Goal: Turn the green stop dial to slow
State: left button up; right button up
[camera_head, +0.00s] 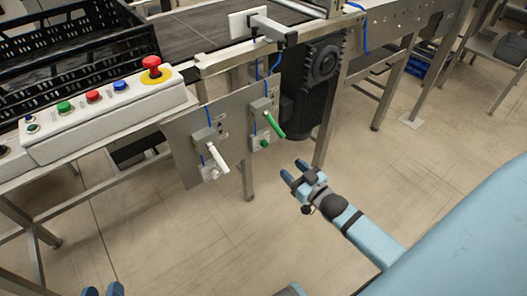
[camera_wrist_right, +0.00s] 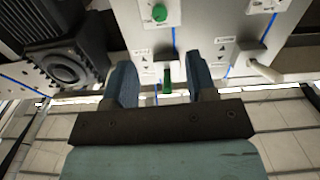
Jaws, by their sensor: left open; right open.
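The green stop dial (camera_head: 274,125) has a long green handle on a grey metal panel below the conveyor edge. Its handle tilts down to the right in the head view. My right gripper (camera_head: 293,170) is open and empty, below and right of the dial, apart from it. In the right wrist view the green handle (camera_wrist_right: 168,84) shows beyond the gap between my open fingers (camera_wrist_right: 161,88). My left gripper (camera_head: 102,291) shows only its fingertips at the bottom left edge, open and far from the dial.
A similar white-handled dial (camera_head: 217,158) sits left of the green one. A black motor (camera_head: 309,85) hangs to the right. A button box (camera_head: 105,112) and black crate (camera_head: 75,45) are at the upper left. The floor in front is clear.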

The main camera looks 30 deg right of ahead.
aim_at(266, 145)
jog(key=w+b, duration=0.1)
jog(key=w, duration=0.2)
jog(key=w+b, duration=0.1)
jog(key=w, duration=0.7)
jog(key=shift+w+a+b, duration=0.15)
jog(key=shift+a+b, duration=0.25)
jog(key=shift+w+a, duration=0.1)
jog(key=shift+w, duration=0.65)
pick_arm(q)
notch_tip(266, 145, up, 6)
jog(key=d+t+h, duration=0.2)
jog(key=shift+t, duration=0.3)
pick_arm(e)
jog(key=c, duration=0.9)
